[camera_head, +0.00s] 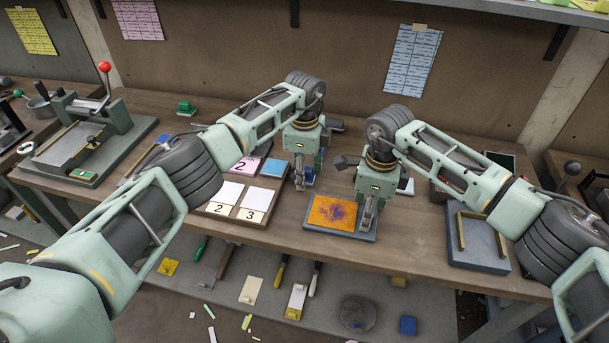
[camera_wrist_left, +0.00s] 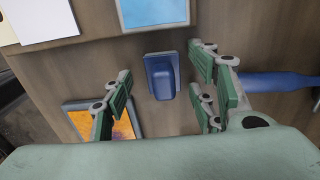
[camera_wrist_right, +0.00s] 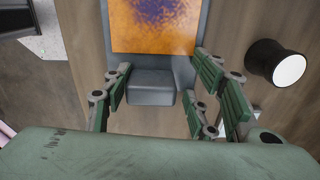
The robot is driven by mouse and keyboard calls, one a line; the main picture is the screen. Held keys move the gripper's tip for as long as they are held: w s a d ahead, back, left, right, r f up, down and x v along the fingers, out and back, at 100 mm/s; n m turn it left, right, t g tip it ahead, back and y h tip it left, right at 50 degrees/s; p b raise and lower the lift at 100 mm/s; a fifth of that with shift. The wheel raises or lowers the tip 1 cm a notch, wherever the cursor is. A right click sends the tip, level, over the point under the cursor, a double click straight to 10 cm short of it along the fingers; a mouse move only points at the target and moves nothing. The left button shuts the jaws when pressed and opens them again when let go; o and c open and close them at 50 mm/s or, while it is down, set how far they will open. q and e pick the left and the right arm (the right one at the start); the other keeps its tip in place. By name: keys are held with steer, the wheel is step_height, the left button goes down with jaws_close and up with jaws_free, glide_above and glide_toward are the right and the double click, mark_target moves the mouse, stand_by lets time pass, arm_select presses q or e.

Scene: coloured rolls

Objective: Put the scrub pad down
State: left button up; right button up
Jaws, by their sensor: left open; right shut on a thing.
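The scrub pad looks to be the small blue block with a raised grip (camera_wrist_left: 162,77), flat on the wooden bench in the left wrist view. In the head view its blue (camera_head: 309,178) shows beside my left gripper (camera_head: 299,183). That gripper is open above the pad, which lies between its fingers and apart from them. My right gripper (camera_head: 367,212) is shut on the grey end block (camera_wrist_right: 152,87) of a grey plate. The plate's face (camera_head: 332,212) is orange with dark blue-purple smudges, and it lies on the bench near the front edge.
Numbered card holders (camera_head: 241,206) stand left of the grippers, with a light blue card (camera_head: 273,164) close by. A grey-blue tray (camera_head: 475,258) sits at the right. A press with a red knob (camera_head: 104,67) stands far left.

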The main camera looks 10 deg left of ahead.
arm_select(q)
steer(key=shift+f, duration=0.1)
steer(key=c, duration=1.2)
steer(key=shift+c, duration=0.2)
step_height(320, 180, up, 10)
steer(key=shift+r, duration=0.1)
